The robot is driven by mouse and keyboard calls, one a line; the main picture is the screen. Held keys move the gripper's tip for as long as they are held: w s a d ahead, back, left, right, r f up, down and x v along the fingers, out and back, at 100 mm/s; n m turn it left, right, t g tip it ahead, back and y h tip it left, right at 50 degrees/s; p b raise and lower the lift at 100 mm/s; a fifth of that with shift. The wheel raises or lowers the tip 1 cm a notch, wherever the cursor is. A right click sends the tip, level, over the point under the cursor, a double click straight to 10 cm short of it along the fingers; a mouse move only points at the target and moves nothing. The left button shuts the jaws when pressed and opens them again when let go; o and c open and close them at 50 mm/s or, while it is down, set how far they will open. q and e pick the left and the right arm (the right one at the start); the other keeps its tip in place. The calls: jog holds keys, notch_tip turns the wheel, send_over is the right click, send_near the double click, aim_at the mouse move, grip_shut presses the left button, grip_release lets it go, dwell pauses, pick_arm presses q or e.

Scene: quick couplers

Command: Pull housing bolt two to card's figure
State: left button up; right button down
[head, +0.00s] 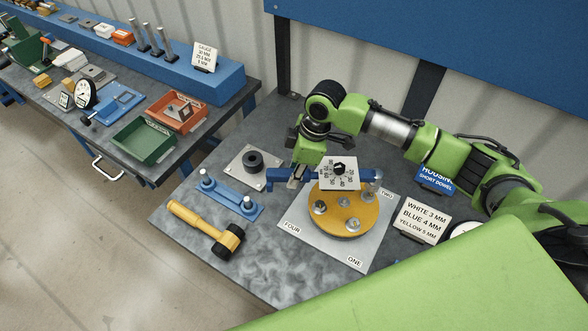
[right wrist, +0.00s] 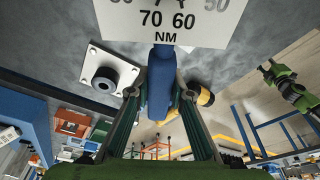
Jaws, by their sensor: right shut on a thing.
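My right gripper (head: 296,174) is shut on the blue torque wrench (head: 279,176), near its left end. The right wrist view shows the blue handle (right wrist: 160,88) between the fingers. The wrench's white dial (head: 331,178) has a black knob and NM figures; its setting is too small to read surely. The wrench's right end (head: 373,176) is at the bolt near the TWO label (head: 386,194). The housing is a yellow disc (head: 349,222) with several bolts on a grey plate (head: 296,243). FOUR and ONE labels also show. My left gripper is not seen.
A yellow-handled mallet (head: 195,219), a blue bar with two posts (head: 231,195) and a plate with a black ring (head: 247,164) lie left of the housing. A colour card (head: 422,220) and a blue sign (head: 437,178) stand right. Bare bench lies in front.

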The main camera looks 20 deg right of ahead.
jog(key=x, duration=0.2)
jog(key=shift+d+f+b, duration=0.2)
jog(key=shift+f+b, duration=0.15)
jog(key=shift+f, duration=0.05)
jog(key=shift+r, duration=0.25)
jog(key=shift+p, duration=0.6)
jog(key=shift+p, duration=0.35)
